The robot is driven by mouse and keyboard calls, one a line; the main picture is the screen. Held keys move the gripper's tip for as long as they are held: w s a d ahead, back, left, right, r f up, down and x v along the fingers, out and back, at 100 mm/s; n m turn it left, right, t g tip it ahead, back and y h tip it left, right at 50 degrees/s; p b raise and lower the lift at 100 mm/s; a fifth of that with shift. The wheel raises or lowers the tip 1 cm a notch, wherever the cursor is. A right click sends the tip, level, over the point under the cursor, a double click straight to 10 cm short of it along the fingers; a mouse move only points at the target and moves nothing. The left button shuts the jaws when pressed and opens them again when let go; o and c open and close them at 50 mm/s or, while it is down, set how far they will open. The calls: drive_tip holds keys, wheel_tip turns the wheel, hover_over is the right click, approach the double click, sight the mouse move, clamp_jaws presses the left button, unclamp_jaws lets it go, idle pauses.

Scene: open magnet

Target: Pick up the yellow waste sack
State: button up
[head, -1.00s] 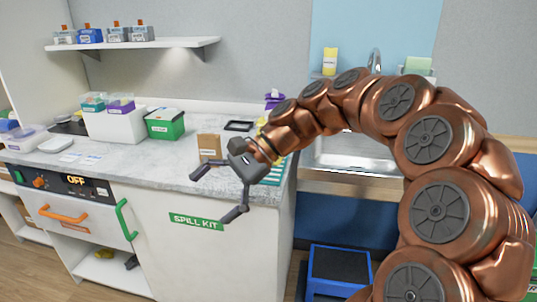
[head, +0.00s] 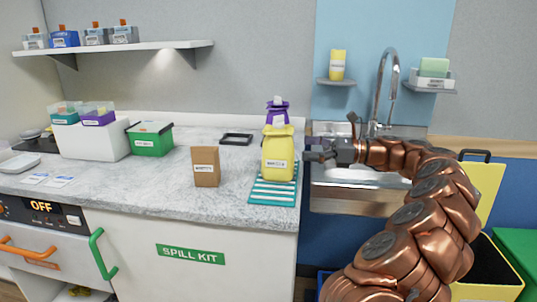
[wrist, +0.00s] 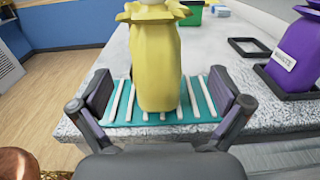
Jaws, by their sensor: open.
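The yellow waste sack (head: 278,152) stands upright on a teal and white striped mat (head: 262,196) at the right end of the counter. It has a gathered top and a white label. My gripper (head: 318,147) is just right of the sack in the head view. In the wrist view the sack (wrist: 156,62) stands ahead between the open fingers of my gripper (wrist: 160,108). The fingers show clear space on both sides of the sack and do not touch it.
A purple sack (head: 278,112) stands behind the yellow one, in a dark frame (wrist: 290,88). A brown box (head: 206,166) stands to the left. An empty black frame (head: 236,139) and a green box (head: 150,139) lie farther back. The sink (head: 350,190) is at the right.

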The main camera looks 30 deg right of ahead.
sight(278, 146)
drive_tip(key=b+x, duration=0.1)
drive_tip(key=x, duration=0.6)
drive_tip(key=shift+a, duration=0.5)
drive_tip(key=c, duration=1.5)
drive_tip(key=shift+o, duration=0.2)
